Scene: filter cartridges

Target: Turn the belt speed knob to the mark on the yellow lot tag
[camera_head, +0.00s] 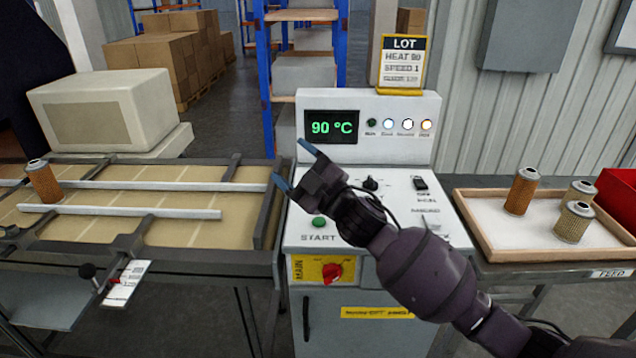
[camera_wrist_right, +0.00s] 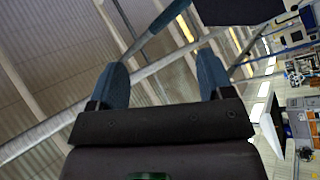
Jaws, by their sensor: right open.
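The yellow lot tag (camera_head: 403,65) stands on top of the control cabinet (camera_head: 455,240) and reads HEAT 90 and SPEED 1; its lowest line is too blurred to read. A black knob (camera_head: 370,184) sits on the sloped panel, partly framed by my arm; its scale is too small to read. The display (camera_head: 332,127) shows 90 °C. My right gripper (camera_head: 296,168) is open and empty above the panel's left edge, left of the knob and apart from it. In the right wrist view the gripper (camera_wrist_right: 162,68) has its fingers wide apart with nothing between them. My left gripper is out of view.
A green START button (camera_head: 319,222) and red main switch (camera_head: 332,272) are on the cabinet's left side. A black selector (camera_head: 420,184) is right of the knob. A conveyor (camera_head: 120,212) lies left; a wooden tray (camera_head: 490,252) with filter cartridges lies right.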

